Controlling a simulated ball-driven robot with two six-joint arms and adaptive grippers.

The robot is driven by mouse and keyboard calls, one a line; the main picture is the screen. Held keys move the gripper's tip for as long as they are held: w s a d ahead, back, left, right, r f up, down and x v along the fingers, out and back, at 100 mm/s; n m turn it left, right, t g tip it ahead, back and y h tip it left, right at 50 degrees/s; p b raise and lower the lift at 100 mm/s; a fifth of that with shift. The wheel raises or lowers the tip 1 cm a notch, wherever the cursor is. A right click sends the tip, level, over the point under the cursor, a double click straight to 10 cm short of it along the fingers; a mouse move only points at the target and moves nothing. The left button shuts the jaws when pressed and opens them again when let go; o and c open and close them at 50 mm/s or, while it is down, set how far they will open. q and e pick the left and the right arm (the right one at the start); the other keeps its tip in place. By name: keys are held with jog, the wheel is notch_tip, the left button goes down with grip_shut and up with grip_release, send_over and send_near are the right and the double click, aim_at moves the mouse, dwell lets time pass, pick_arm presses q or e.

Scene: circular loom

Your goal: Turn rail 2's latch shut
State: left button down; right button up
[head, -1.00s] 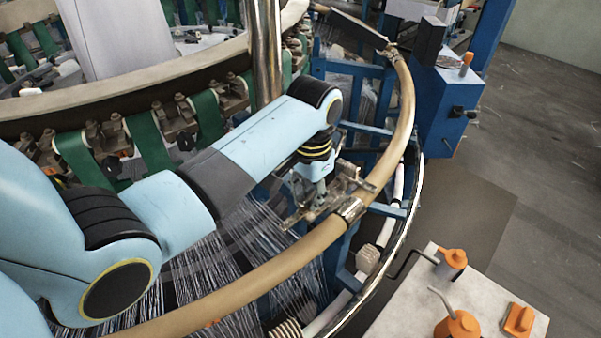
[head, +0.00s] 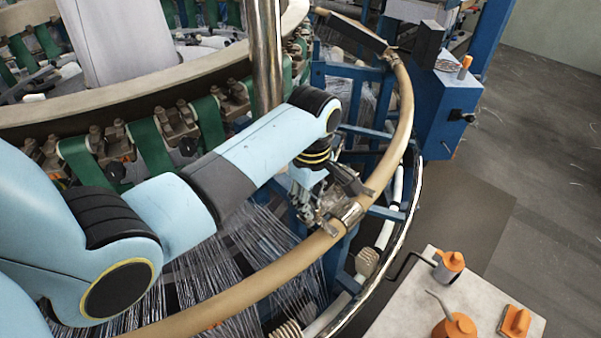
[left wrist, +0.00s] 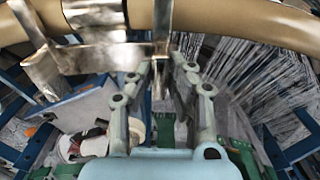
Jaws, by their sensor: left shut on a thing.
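A tan curved rail (head: 285,268) runs around the loom, and no number shows on it. A metal latch clasp (head: 351,212) sits around it in the head view. In the left wrist view, the metal latch (left wrist: 98,57) has a plate, a band and an upright metal arm by the tan rail (left wrist: 215,17). My left gripper (head: 325,208) is beside the clasp on its inner side. In the left wrist view, my left gripper (left wrist: 166,70) is shut on a narrow metal part of the latch between its fingertips. The exact grip is partly hidden. My right gripper is not in view.
A steel column (head: 266,55) stands behind my left arm. White threads (head: 200,270) spread below the rail. A blue box (head: 440,110) stands beyond it. A pale table (head: 385,318) at lower right holds an orange-topped oil can (head: 453,328) and other orange items.

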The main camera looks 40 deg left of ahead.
pick_arm(q)
jog(key=c, duration=1.3)
grip_release()
jog(key=shift+r, duration=3.5)
